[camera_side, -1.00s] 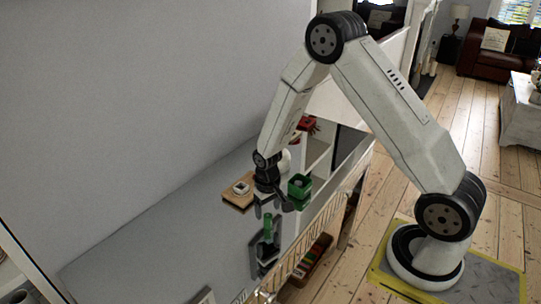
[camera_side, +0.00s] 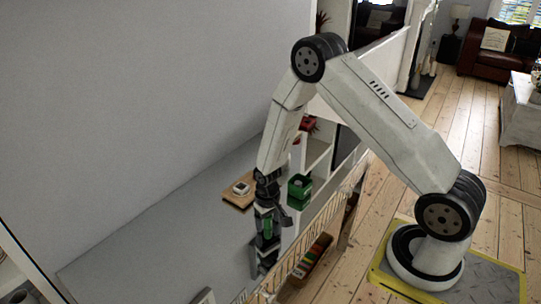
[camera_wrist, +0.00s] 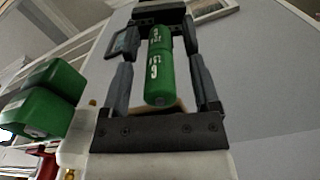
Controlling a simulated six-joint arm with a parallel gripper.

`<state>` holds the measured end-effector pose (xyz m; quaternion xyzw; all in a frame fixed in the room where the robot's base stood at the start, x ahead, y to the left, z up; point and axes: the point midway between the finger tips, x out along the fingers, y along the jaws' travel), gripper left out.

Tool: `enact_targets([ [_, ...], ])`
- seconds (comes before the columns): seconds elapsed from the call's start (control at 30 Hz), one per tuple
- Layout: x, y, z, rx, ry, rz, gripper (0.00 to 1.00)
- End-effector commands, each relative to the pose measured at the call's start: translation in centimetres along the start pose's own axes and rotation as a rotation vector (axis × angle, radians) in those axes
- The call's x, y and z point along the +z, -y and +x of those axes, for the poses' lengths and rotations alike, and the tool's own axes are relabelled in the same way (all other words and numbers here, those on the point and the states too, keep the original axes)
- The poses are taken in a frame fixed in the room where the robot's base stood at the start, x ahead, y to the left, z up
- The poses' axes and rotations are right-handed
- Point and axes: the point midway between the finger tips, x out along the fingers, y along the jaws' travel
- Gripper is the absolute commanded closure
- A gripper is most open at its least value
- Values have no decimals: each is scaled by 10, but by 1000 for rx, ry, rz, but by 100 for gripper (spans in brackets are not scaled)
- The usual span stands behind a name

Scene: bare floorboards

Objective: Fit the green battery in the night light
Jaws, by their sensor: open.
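The green battery (camera_side: 267,229) is upright at a dark holder (camera_side: 266,259) on the grey top. In the wrist view the battery (camera_wrist: 160,66) lies between my two fingers, with white print on its side. My gripper (camera_side: 265,237) is lowered around it, and its fingers (camera_wrist: 157,45) are open on both sides with gaps to the battery. A light wooden block with a whitish square piece (camera_side: 241,188) sits behind my gripper to the left; it may be the night light, but it is too small to tell.
A green open box (camera_side: 299,190) stands close to the right of my gripper; green blocky shapes (camera_wrist: 45,95) show at the left of the wrist view. A wall runs behind the grey top (camera_side: 150,255), which is clear on the left. A slatted rack (camera_side: 310,248) lies along the front edge.

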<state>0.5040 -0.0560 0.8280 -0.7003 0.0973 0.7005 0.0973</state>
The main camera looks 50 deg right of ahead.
Motion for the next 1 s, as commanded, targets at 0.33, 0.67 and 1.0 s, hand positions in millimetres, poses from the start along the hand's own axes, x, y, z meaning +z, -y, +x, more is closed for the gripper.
enact_targets([
  [0.33,0,0,0,0,0,0,21],
  [0.67,0,0,0,0,0,0,100],
  [1.0,0,0,-1,0,-1,0,100],
])
